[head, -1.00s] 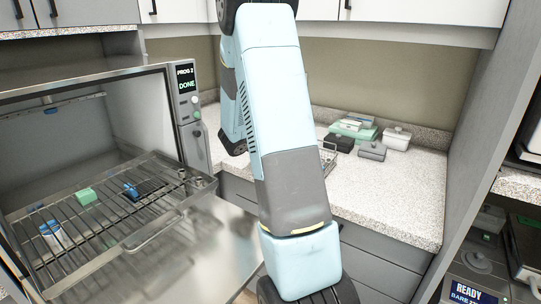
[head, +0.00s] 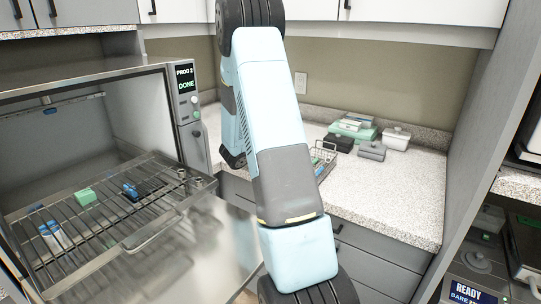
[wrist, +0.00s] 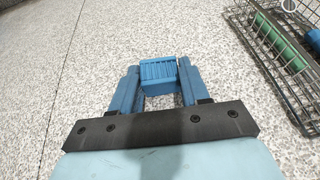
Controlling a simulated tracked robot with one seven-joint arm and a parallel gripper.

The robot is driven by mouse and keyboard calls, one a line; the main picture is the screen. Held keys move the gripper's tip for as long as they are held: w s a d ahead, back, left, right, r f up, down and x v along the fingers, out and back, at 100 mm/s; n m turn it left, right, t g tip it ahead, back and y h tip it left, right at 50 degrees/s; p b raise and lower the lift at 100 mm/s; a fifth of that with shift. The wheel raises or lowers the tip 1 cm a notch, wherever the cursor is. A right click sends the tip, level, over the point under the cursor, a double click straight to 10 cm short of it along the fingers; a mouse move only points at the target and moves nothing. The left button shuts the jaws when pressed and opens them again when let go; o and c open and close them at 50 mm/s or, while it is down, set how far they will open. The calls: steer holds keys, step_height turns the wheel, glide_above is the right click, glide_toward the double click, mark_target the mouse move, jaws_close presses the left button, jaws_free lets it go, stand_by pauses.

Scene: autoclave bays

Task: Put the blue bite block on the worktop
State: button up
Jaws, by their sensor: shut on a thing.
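The blue bite block (wrist: 158,73) is a small ribbed blue piece in the wrist view. My gripper (wrist: 158,85) is shut on it, with one blue finger on each side. The speckled worktop (wrist: 60,60) fills the view beneath the block; I cannot tell whether the block touches it. In the head view the worktop (head: 390,200) shows to the right of my arm, while the gripper and the block are hidden.
A wire basket (wrist: 275,50) with green and blue items stands close to the right of my gripper. Boxes (head: 355,127) stand at the back of the worktop. The open autoclave's rack (head: 100,235) holds a green block (head: 85,197) and blue items. Bare worktop lies left of my gripper.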

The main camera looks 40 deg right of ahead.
steer(key=shift+f, duration=0.1)
steer(key=o, duration=1.1)
steer(key=shift+o, duration=0.2)
